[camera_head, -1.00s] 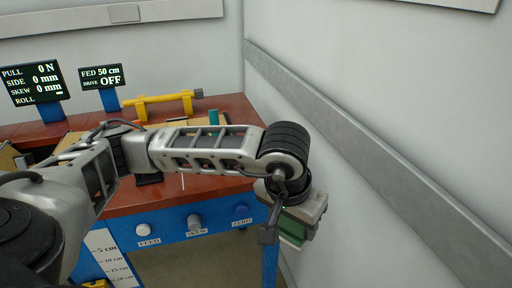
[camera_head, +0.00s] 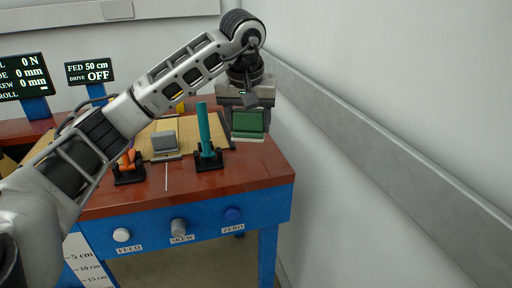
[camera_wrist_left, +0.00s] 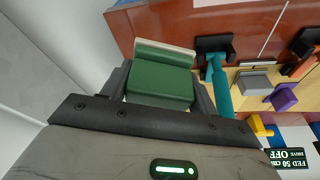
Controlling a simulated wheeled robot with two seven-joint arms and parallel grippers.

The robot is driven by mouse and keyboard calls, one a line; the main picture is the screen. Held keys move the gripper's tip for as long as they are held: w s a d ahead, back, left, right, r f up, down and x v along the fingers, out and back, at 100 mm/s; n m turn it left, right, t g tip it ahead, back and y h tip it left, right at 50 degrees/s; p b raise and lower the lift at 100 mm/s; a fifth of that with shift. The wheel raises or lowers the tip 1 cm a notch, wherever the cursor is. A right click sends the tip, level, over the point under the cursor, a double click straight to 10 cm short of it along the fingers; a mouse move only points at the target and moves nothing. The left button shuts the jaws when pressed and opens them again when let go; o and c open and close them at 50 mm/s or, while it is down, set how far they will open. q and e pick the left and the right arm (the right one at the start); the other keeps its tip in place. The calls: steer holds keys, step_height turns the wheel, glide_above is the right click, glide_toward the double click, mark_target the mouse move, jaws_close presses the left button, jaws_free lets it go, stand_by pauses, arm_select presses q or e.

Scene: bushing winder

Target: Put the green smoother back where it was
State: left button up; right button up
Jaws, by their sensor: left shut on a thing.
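The green smoother (camera_head: 248,121) is a green block with a pale strip along its lower edge. My left gripper (camera_head: 248,110) is shut on it, over the right end of the red-brown bench top (camera_head: 240,180). In the left wrist view the smoother (camera_wrist_left: 160,84) sits between the two dark fingers, its pale strip (camera_wrist_left: 165,52) facing away from the palm. I cannot tell whether the strip touches the bench. My right gripper is not in view.
A teal upright tool (camera_head: 204,130) stands in a black holder (camera_head: 209,160) left of the smoother. An orange tool (camera_head: 127,158) in another holder and a grey block (camera_head: 164,141) are farther left. The wall rail (camera_head: 350,135) runs close on the right.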

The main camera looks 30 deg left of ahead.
arm_select(q)
steer(key=w+f, duration=0.1)
steer(key=f, duration=0.1)
steer(key=w+a+f, duration=0.1)
steer(key=w, duration=0.1)
steer(key=w+f, duration=0.2)
steer(key=shift+w+a+f, duration=0.1)
steer(key=shift+a+f, duration=0.2)
steer(key=shift+f, duration=0.05)
steer(key=shift+x, duration=1.85)
steer(key=shift+d+f, duration=0.1)
steer(key=shift+f, duration=0.05)
steer(key=o, duration=1)
steer(key=shift+o, duration=0.2)
